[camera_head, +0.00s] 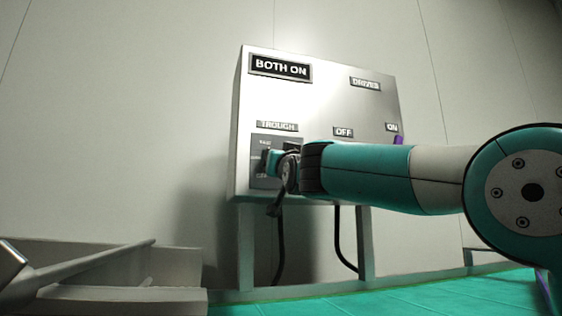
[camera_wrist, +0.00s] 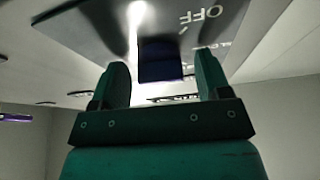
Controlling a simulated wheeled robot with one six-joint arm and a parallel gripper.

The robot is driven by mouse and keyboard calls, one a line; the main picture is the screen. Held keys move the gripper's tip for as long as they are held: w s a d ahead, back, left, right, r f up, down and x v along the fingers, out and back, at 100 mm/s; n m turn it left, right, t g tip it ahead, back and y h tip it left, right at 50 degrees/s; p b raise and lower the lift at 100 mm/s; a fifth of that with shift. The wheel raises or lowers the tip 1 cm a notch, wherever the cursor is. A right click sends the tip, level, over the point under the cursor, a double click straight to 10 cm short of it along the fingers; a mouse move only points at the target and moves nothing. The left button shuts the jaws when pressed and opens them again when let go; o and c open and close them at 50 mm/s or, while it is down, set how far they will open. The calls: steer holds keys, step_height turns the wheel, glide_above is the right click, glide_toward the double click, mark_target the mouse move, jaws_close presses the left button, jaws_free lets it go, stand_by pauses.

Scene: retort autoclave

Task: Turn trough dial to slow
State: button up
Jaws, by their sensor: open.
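The trough dial's dark plate (camera_head: 259,180) is under the TROUGH label (camera_head: 277,126) on the left of the metal control box. In the head view my gripper (camera_head: 270,163) is at this plate and hides most of the dial; I cannot read its setting there. In the wrist view my gripper (camera_wrist: 162,75) is open, with one finger on each side of a dark block-shaped knob (camera_wrist: 160,62), which appears to be the dial. The knob stands between the fingers with gaps visible on both sides. An OFF marking (camera_wrist: 199,15) shows on the plate to its upper right.
The control box (camera_head: 325,100) also carries a BOTH ON sign (camera_head: 281,67), a DRIVES label (camera_head: 365,84), OFF and ON labels, and a purple part (camera_head: 398,140) at its right edge. Cables hang below. A grey trough-like structure (camera_head: 110,300) is at lower left.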

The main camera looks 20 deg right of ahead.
steer(key=b+v, duration=0.5)
steer(key=v, duration=1.2)
steer(key=shift+s, duration=0.2)
steer(key=shift+f, duration=0.1)
